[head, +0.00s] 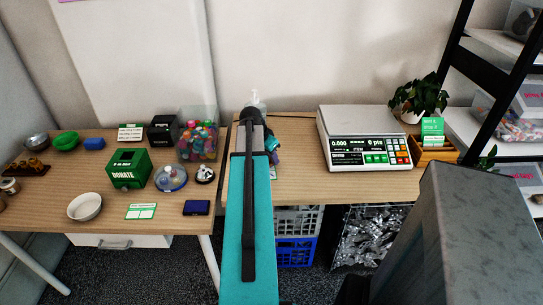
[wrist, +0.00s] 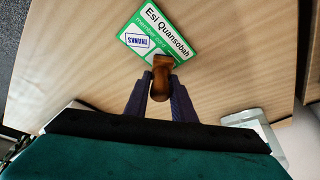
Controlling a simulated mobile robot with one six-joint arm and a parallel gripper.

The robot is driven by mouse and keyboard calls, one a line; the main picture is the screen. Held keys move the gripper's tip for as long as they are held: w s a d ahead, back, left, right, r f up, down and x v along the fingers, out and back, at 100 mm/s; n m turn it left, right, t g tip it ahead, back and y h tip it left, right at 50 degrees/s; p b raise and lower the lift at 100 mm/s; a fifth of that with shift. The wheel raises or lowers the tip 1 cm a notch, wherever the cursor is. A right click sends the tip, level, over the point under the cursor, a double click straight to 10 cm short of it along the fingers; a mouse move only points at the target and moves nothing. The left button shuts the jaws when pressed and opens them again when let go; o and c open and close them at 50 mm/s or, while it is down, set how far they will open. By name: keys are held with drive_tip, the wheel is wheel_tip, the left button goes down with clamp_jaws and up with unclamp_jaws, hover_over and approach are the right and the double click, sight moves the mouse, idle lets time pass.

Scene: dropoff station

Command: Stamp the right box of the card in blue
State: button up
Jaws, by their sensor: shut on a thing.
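A white and green card (wrist: 158,30) reading "Esi Quansobah" lies on the wooden tabletop in the wrist view. A blue THANKS mark (wrist: 139,41) sits in its left box. My gripper (wrist: 161,82) is shut on a stamp with a brown wooden handle (wrist: 161,72). The stamp is over the card's lower corner, where the right box appears to be, and hides it. Whether the stamp touches the card cannot be told. In the head view my arm hides most of this spot. A dark blue pad (head: 197,208) lies on the left table.
The left table holds another green and white card (head: 141,211), a white bowl (head: 85,207), a green donation box (head: 129,168) and a tub of coloured things (head: 197,135). The right table (head: 300,157) holds a scale (head: 365,140) and a plant (head: 419,95). Bare wood surrounds the card.

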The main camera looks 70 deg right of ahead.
drive_tip(key=shift+f, duration=0.45)
idle(1.0)
drive_tip(key=shift+r, duration=0.1)
drive_tip(key=shift+r+p, duration=1.8)
drive_tip(key=shift+r, duration=1.65)
drive_tip(key=shift+w, duration=0.1)
